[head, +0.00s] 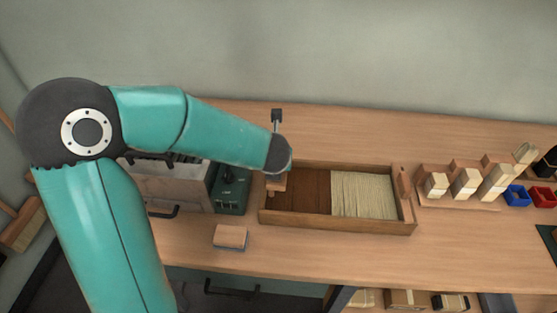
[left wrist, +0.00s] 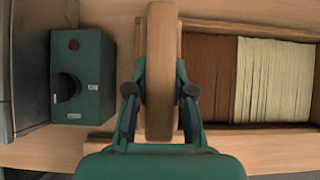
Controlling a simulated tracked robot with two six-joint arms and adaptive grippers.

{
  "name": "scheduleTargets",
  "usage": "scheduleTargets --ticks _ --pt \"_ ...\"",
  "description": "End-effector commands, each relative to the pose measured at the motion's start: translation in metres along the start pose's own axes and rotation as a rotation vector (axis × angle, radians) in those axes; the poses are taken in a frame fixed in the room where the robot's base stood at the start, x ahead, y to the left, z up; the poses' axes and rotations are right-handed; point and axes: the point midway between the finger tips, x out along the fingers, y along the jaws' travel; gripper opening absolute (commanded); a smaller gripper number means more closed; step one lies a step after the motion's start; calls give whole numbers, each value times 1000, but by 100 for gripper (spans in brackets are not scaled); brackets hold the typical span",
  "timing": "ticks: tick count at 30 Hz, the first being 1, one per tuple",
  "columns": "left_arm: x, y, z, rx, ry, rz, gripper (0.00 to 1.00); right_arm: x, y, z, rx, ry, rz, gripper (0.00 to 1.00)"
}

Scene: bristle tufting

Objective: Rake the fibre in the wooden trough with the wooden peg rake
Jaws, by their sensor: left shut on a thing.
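The fibre also shows at the right in the left wrist view (left wrist: 275,80). My left gripper (left wrist: 160,92) is shut on the wooden peg rake (left wrist: 162,60), one finger on each side of it. In the head view the rake (head: 276,185) shows just below my wrist, at the trough's left end; my arm hides most of it. Its pegs cannot be made out. My right gripper is not in view.
A dark green box-shaped device (head: 231,190) stands just left of the trough. A small wooden block (head: 230,237) lies in front. Wooden blocks on a stand (head: 465,190), a blue bin (head: 517,196) and a red bin (head: 543,197) are at the right.

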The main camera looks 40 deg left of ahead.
Motion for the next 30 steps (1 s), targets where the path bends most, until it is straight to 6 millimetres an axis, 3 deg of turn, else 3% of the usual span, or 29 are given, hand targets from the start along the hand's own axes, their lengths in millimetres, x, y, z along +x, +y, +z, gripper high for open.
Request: scheduleTargets --ticks 3,15,30 --pt "14 0 -11 0 -1 0 0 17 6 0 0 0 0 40" --pt "41 0 -33 0 -1 0 0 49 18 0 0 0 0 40" --pt "44 0 -35 -1 -1 0 0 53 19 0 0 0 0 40"
